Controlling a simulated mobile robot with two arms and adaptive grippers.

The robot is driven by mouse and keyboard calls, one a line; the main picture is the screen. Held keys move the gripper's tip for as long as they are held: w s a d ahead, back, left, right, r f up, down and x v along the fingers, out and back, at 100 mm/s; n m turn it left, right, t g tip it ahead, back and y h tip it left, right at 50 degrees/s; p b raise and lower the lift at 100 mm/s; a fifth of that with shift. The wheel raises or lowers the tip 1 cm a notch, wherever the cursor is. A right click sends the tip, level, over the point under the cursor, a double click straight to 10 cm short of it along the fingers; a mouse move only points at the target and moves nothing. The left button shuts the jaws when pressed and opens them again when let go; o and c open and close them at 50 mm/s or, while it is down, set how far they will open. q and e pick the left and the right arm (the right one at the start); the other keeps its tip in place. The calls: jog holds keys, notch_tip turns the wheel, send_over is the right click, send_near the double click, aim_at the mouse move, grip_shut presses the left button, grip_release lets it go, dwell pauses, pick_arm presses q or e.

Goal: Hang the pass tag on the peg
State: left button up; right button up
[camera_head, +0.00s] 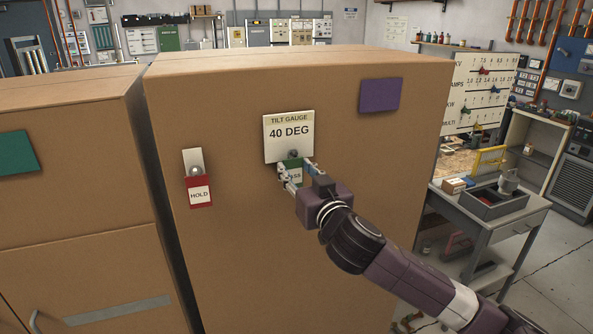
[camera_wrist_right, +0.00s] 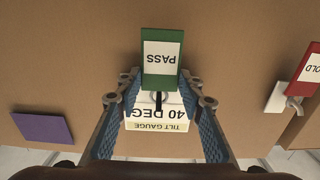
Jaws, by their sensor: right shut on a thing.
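The pass tag is a green card with a white PASS label; in the head view the tag (camera_head: 295,174) shows partly between my fingers. In the right wrist view the tag (camera_wrist_right: 162,72) appears upside down between the fingertips. My right gripper (camera_head: 297,172) is shut on it; its fingertips also show in the wrist view (camera_wrist_right: 160,82). A grey peg (camera_head: 293,154) sits low on the white TILT GAUGE 40 DEG plate (camera_head: 289,128), just above the tag. Whether the tag is around the peg or only in front of it, I cannot tell. My left gripper is not in view.
A red HOLD tag (camera_head: 200,192) hangs below a pale plate (camera_head: 193,161) to the left. A purple card (camera_head: 380,95) is at upper right on the brown cabinet (camera_head: 240,260). A grey bench (camera_head: 488,213) with a tray stands right of the cabinet.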

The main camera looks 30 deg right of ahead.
jog(key=shift+s, duration=0.15)
jog(key=shift+s+a, duration=0.15)
jog(key=shift+s, duration=0.4)
jog(key=shift+s+r, duration=0.1)
jog(key=shift+r, duration=0.05)
jog(key=shift+s+a+r, duration=0.1)
jog(key=shift+s+r+p, duration=0.3)
jog(key=shift+s+p, duration=0.1)
jog(key=shift+s, duration=0.05)
dwell(0.3)
